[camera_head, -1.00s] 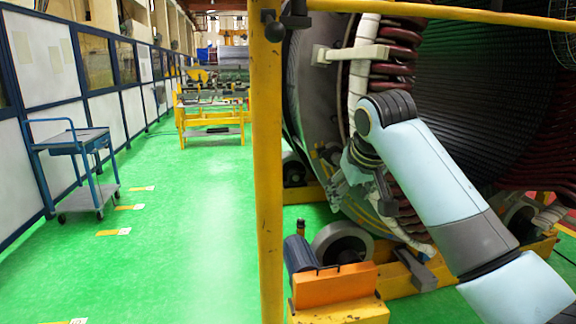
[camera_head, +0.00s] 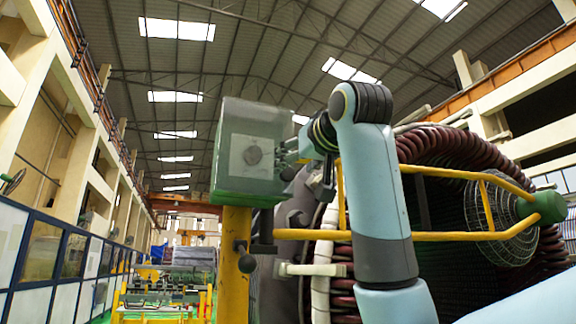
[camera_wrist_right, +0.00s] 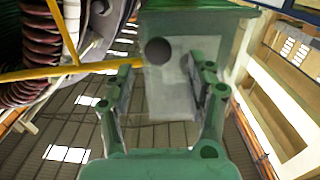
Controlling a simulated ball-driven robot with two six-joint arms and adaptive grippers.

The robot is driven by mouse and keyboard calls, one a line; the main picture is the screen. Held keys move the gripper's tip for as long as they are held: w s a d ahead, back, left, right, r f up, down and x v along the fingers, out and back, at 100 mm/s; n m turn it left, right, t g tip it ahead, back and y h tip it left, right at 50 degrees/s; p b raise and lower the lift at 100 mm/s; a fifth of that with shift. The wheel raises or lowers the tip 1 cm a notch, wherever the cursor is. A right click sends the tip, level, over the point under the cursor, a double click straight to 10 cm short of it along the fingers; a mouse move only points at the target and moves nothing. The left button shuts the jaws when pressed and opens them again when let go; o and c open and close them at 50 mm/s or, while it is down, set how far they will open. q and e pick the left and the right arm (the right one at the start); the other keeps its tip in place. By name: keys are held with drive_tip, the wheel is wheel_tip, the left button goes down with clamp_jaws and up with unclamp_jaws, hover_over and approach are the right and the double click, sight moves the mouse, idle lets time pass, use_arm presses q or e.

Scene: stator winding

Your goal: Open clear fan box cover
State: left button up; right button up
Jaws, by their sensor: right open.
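The green fan box (camera_head: 231,190) sits on top of a yellow post. My right gripper (camera_head: 286,151) is at the box's right side, partly hidden by the box and my wrist. In the right wrist view, my right gripper (camera_wrist_right: 160,75) is open, with its fingers on either side of the clear cover (camera_wrist_right: 170,92) in the picture. Whether they touch it I cannot tell. My left gripper is not in view.
The yellow post (camera_head: 234,265) stands below the box. A yellow rail (camera_head: 450,236) runs right from near the post, in front of the large stator (camera_head: 455,150) with dark red coils. A wire-guarded fan (camera_head: 500,222) is at the right. Open space lies left of the box.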

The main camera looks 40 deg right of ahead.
sight(289, 172)
drive_tip(key=p+x, duration=0.1)
drive_tip(key=x, duration=0.4)
drive_tip(key=shift+s+d, duration=0.1)
drive_tip(key=shift+c, duration=0.4)
clamp_jaws()
